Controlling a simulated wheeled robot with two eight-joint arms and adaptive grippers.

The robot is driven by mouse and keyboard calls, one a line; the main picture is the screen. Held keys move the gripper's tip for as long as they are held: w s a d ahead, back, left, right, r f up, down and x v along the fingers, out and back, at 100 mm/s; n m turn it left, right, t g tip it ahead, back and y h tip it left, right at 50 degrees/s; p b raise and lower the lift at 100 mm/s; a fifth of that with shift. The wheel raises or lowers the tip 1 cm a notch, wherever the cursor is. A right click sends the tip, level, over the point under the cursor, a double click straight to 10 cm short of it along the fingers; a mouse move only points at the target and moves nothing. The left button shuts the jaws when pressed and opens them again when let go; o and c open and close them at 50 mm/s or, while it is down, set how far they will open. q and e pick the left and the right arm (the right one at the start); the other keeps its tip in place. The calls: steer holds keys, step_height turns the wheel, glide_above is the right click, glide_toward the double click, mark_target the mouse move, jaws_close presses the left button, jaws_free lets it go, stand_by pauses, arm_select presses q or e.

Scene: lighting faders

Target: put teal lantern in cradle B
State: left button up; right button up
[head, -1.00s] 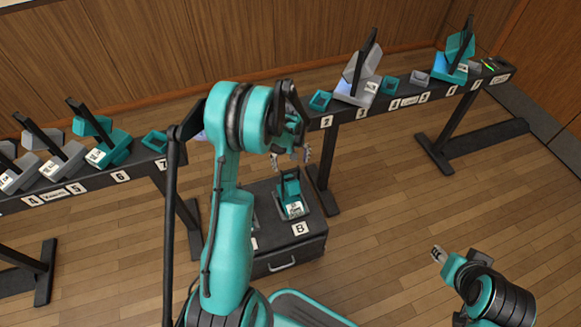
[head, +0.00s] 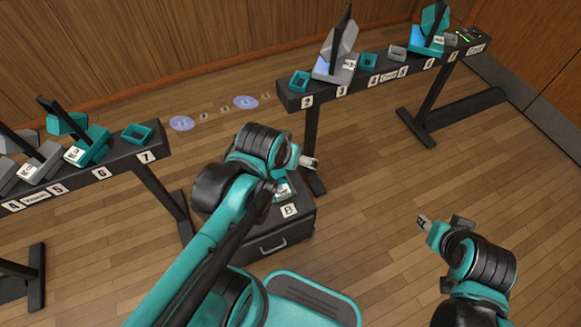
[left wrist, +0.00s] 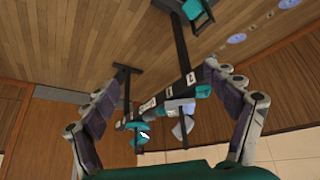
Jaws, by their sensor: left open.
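A teal lantern (head: 283,190) appears to sit in cradle B on the low black case (head: 262,244), just behind the white "B" label. My left arm hides most of it. My left gripper (head: 309,162) is just above and beyond it in the head view, turned toward the right. In the left wrist view its fingers (left wrist: 160,76) are spread wide with nothing between them. My right gripper (head: 425,222) hangs over open floor at the right, apart from everything; its jaws are too small to read.
The right rack (head: 385,82) holds a grey lantern (head: 333,68), a teal lantern (head: 428,42) and empty cradles. The left rack (head: 128,160) holds more lanterns and an empty teal cradle (head: 137,132). Bluish discs (head: 181,123) show in the gap between racks.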

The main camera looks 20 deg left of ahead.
arm_select(q)
steer(key=shift+s+d+f+m+t, duration=0.1)
steer(key=shift+s+d+m+t, duration=0.2)
steer(key=shift+s, duration=0.4)
steer(key=shift+s+d+f+m+t, duration=0.1)
steer(key=shift+s+d+m+t, duration=0.2)
steer(key=shift+s, duration=0.35)
